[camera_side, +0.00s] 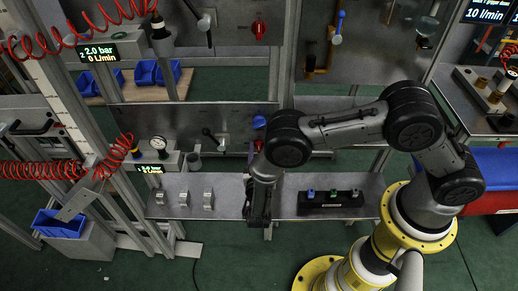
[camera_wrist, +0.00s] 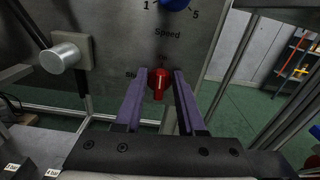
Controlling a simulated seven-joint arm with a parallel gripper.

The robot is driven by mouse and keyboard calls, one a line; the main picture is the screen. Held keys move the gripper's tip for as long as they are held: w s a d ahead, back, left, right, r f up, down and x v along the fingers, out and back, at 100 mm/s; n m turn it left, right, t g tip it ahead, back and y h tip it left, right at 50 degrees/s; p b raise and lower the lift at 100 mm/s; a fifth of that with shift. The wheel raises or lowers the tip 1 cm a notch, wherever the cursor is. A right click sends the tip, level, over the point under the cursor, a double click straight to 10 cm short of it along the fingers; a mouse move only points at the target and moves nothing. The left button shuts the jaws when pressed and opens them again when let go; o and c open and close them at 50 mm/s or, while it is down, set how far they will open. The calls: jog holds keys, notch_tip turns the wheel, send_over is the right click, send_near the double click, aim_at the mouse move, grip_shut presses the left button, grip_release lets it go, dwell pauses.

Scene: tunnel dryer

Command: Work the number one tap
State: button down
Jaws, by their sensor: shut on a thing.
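In the wrist view my gripper (camera_wrist: 160,76) has its two purple fingers on either side of a red knob (camera_wrist: 159,86) on the grey panel. It is shut on this knob. The lettering beside the knob is partly covered by the fingers. A grey round hub with a dark lever (camera_wrist: 66,56) stands on the panel to the left, apart from the fingers. It also shows in the side view as a lever tap (camera_side: 212,135). I cannot read a number on either.
A blue knob (camera_wrist: 174,3) marked Speed sits just above the fingers; it also shows in the side view (camera_side: 259,122). A shelf (camera_side: 230,204) below holds silver clips (camera_side: 184,199) and a black block (camera_side: 332,199). A round gauge (camera_side: 158,143) and red coiled hoses (camera_side: 45,170) are to the left.

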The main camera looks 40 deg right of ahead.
jog(key=n, duration=0.4)
jog(key=shift+w+a, duration=0.1)
jog(key=shift+a, duration=0.05)
jog(key=n, duration=0.4)
jog(key=shift+w+a+f+n, duration=0.15)
jog(key=shift+f+n, duration=0.05)
jog(key=shift+n, duration=0.1)
jog(key=n, duration=0.4)
jog(key=shift+f, duration=0.15)
jog(key=shift+w+a+f+n, duration=0.1)
jog(key=shift+n, duration=1.05)
jog(key=shift+f+n, duration=0.1)
jog(key=shift+n, duration=1.05)
jog(key=c, duration=0.9)
grip_release()
jog(key=v, duration=1.3)
jog(key=shift+s+a, duration=0.25)
jog(key=shift+s, duration=0.05)
